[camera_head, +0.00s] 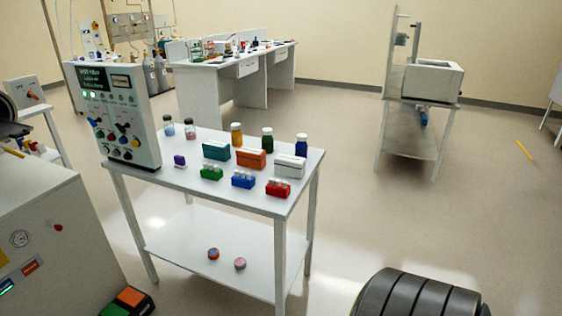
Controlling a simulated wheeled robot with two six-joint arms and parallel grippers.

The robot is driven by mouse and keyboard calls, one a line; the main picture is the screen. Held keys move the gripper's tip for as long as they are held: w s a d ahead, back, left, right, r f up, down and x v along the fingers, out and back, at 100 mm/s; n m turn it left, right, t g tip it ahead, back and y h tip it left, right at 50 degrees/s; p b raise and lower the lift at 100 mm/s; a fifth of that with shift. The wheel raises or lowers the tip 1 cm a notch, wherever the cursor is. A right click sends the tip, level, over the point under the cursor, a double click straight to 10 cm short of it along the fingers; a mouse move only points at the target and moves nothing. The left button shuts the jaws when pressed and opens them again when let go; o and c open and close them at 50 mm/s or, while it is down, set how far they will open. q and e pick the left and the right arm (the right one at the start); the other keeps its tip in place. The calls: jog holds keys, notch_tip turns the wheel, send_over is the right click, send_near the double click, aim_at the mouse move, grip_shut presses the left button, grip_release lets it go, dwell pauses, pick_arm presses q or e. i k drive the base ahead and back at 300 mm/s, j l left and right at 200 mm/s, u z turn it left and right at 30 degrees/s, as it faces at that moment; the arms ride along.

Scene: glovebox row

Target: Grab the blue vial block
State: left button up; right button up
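The blue vial block (243,180) sits on the top of a white two-level table (190,192), near its front edge. It is a small blue rack with pale vials standing in it. It stands between a green vial block (211,173) on its left and a red vial block (278,188) on its right, with gaps between them. Neither of my grippers is in view, so nothing is seen touching the blue block.
Behind the blocks stand teal (216,151), orange (251,158) and white (290,166) boxes, then several bottles. A control panel box (115,115) stands at the table's left end. A white cabinet (45,230) is at left.

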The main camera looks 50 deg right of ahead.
aim_at(240, 180)
jog(key=z, duration=1.45)
